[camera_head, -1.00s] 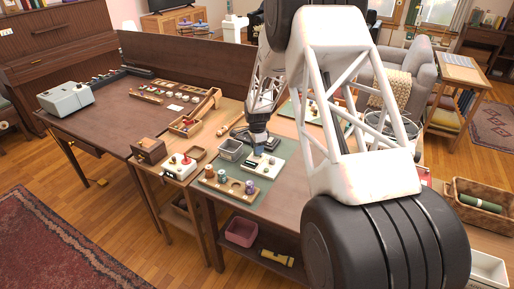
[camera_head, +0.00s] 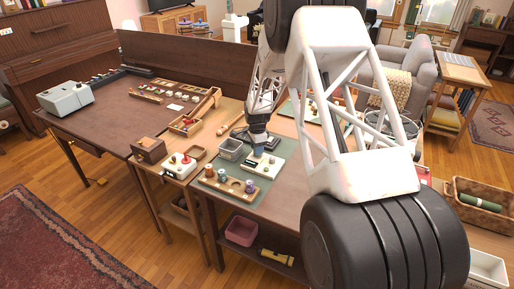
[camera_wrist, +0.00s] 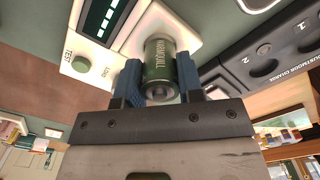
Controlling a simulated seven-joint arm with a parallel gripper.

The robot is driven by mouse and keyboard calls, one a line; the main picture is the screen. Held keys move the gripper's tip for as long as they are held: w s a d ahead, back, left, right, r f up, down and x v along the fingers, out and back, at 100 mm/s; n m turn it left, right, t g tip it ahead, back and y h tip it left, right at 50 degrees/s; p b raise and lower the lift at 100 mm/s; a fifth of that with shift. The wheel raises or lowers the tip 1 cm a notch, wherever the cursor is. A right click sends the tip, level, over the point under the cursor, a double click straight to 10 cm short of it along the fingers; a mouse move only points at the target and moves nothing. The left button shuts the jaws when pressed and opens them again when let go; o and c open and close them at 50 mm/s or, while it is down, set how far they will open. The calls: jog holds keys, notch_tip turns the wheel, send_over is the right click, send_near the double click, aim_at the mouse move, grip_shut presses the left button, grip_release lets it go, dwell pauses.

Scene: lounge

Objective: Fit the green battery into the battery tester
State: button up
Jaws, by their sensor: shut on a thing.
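The battery tester (camera_wrist: 182,18) is a cream box with a dark bar display and a green TEST button in the wrist view. It also shows on the green mat in the head view (camera_head: 274,166). My gripper (camera_wrist: 160,80) is shut on the green battery (camera_wrist: 158,62), with one blue finger on each side. One end of the battery faces the wrist camera, and its far end overlaps the tester's body. Whether it is seated in the tester is hidden. In the head view my gripper (camera_head: 258,152) is at the tester, and the battery cannot be made out.
A dark charger (camera_wrist: 275,60) with numbered round marks lies to the right in the wrist view. A wooden holder (camera_head: 226,186) with several cylinders lies in front.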

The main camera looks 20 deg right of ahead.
jog(key=shift+f, duration=0.6)
jog(key=o, duration=1)
jog(key=shift+o, duration=0.2)
jog(key=shift+r, duration=3.7)
jog(key=shift+r, duration=0.1)
